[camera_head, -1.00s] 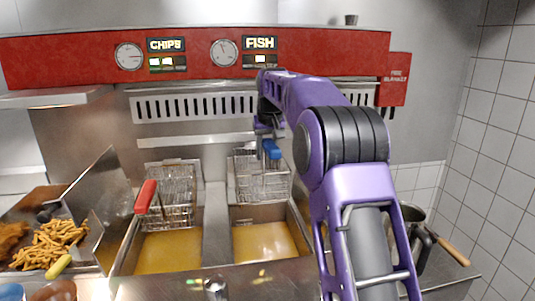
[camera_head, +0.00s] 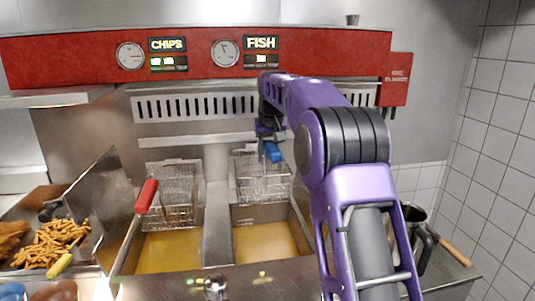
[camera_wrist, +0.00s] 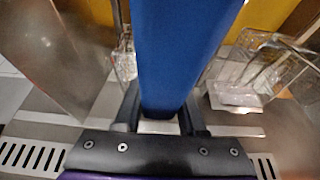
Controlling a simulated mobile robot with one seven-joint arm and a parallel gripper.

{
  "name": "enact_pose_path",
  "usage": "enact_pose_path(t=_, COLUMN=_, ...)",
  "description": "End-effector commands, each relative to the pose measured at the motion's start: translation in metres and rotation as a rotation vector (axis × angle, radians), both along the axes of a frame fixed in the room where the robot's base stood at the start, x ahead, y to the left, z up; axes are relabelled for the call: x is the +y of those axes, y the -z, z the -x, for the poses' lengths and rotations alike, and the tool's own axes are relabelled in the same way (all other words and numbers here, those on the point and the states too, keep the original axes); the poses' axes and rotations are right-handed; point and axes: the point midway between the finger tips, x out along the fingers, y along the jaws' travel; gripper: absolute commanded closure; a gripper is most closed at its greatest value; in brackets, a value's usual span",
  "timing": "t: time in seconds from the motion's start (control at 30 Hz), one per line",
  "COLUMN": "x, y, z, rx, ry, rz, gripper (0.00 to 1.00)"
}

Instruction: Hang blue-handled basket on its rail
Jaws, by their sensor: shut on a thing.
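The blue-handled wire basket (camera_head: 262,183) hangs above the right oil vat, under the FISH sign. Its back top edge is close below the steel rail (camera_head: 185,141); I cannot tell whether it is hooked on. My gripper (camera_head: 270,137) is shut on the blue handle (camera_head: 273,152), in front of the rail. In the wrist view the blue handle (camera_wrist: 180,50) fills the middle between my gripper's fingers (camera_wrist: 160,122) and hides most of its basket.
A red-handled basket (camera_head: 170,195) is at the left vat, close beside the blue-handled one; it also shows in the wrist view (camera_wrist: 262,65). Hot-oil vats (camera_head: 265,243) lie below. A tray of chips (camera_head: 52,243) is at left, a pot (camera_head: 412,212) at right.

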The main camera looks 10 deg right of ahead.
Motion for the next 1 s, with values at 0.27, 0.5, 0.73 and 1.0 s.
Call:
enact_pose_path(t=0.27, x=0.000, y=0.014, z=0.000, rx=-0.002, ry=0.000, rz=0.000, gripper=1.00)
enact_pose_path(t=0.5, x=0.000, y=0.026, z=0.000, rx=-0.002, ry=0.000, rz=0.000, gripper=1.00)
enact_pose_path(t=0.73, x=0.000, y=0.027, z=0.000, rx=-0.003, ry=0.000, rz=0.000, gripper=1.00)
enact_pose_path(t=1.0, x=0.000, y=0.031, z=0.000, rx=-0.002, ry=0.000, rz=0.000, gripper=1.00)
